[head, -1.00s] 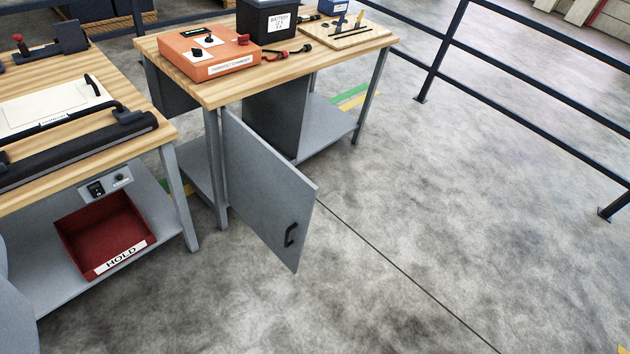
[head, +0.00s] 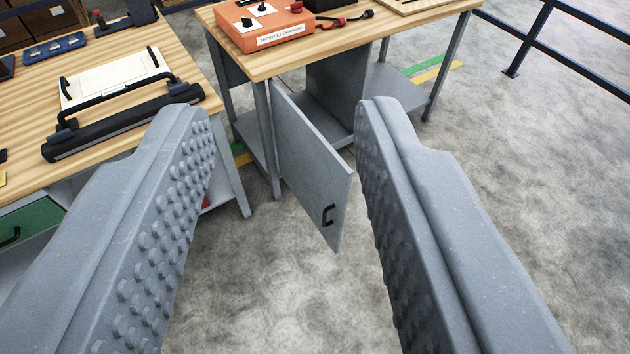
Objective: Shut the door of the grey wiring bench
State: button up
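The grey wiring bench (head: 262,62) has a wooden top and grey legs and stands ahead, at the top middle of the head view. Its grey door (head: 305,160) stands open, swung out toward me from the left front leg. A black handle (head: 328,215) sits near the door's lower free corner. Behind the door I see the open compartment with its grey side panel (head: 340,98). My gripper (head: 285,112) is open and empty, its two grey studded fingers spread wide. In the picture the door shows between the fingers, apparently farther off and not touched.
A second wooden-topped bench (head: 110,100) stands close on the left, with a black bar-like device and a green drawer (head: 30,230). An orange charger box (head: 265,25) sits on the wiring bench. Dark railings (head: 560,45) run at the upper right. The floor (head: 530,190) at right is clear.

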aim_at(318, 177)
jog(key=z, duration=0.1)
jog(key=i, duration=1)
jog(key=u, duration=0.1)
